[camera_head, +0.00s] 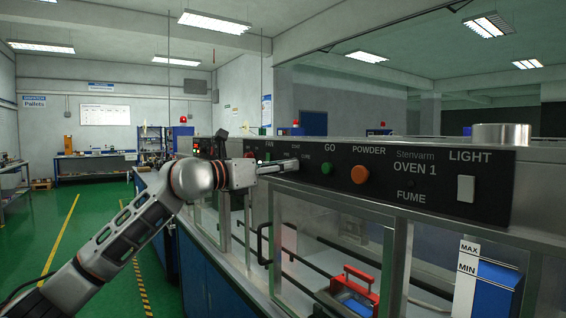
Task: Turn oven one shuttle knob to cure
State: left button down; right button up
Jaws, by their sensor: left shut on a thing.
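The oven one control panel (436,182) is a black strip along the top of the metal cabinet. My left gripper (288,166) reaches in from the left and is shut at the panel, just left of the green GO button. The small labels above and right of its fingers are too small to read surely. The shuttle knob is hidden by the fingers, so I cannot see which way it points. My right gripper is not in view.
Below are glass doors with a black handle (264,243) and a red-handled item (357,287). Green floor (105,212) is clear at left.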

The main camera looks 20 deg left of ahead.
pick_arm(q)
jog(key=m, duration=0.5)
jog(key=shift+p, duration=0.35)
jog(key=shift+f, duration=0.1)
jog(key=c, duration=1.8)
grip_release()
jog(key=v, duration=1.2)
jog(key=shift+a+f, duration=0.1)
jog(key=shift+f, duration=0.05)
